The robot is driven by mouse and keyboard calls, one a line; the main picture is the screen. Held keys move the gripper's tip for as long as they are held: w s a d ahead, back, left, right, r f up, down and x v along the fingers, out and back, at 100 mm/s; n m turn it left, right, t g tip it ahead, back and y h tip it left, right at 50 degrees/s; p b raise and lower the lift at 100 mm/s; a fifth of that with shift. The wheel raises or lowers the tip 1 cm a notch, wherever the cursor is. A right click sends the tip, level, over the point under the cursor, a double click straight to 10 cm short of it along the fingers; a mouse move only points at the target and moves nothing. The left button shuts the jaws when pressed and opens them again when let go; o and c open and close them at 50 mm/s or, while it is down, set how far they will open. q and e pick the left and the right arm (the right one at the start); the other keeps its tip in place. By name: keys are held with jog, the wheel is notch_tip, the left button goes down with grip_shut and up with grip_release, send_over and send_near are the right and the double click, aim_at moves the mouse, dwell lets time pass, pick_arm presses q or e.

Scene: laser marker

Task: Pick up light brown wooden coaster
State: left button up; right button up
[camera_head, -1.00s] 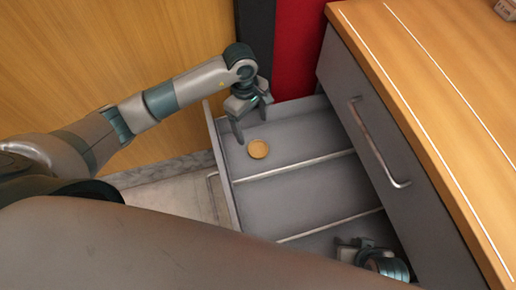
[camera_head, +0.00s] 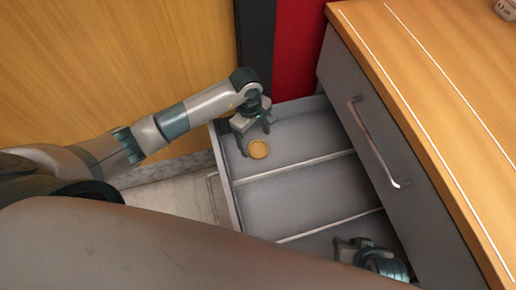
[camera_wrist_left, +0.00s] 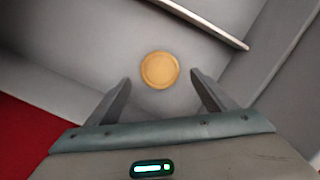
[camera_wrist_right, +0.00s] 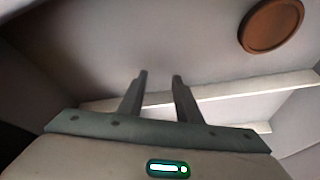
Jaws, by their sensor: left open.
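The light brown round wooden coaster (camera_head: 258,149) lies flat in the far compartment of the open grey drawer (camera_head: 295,178). My left gripper (camera_head: 255,142) is open just above and behind it. In the left wrist view the coaster (camera_wrist_left: 160,70) shows whole, centred ahead of the gap between the spread fingertips (camera_wrist_left: 160,77), with nothing held. My right gripper (camera_head: 347,248) is low at the near end of the drawer. In the right wrist view its fingers (camera_wrist_right: 160,75) stand apart with nothing between them.
A darker reddish-brown round piece (camera_wrist_right: 271,25) lies in the drawer in the right wrist view. Thin dividers (camera_head: 295,166) split the drawer. The grey cabinet front with a handle (camera_head: 380,145) and wooden top (camera_head: 440,90) rises at the right. A wooden panel (camera_head: 110,60) stands at the left.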

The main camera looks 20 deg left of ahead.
aim_at(258, 149)
pick_arm(q)
jog(key=shift+s+d+f, duration=0.1)
jog(key=shift+d+f, duration=0.1)
jog(key=shift+f, duration=0.7)
jog(key=shift+s+d+f, duration=0.1)
jog(key=shift+d+f, duration=0.05)
jog(key=shift+f, duration=0.7)
jog(key=c, duration=1.1)
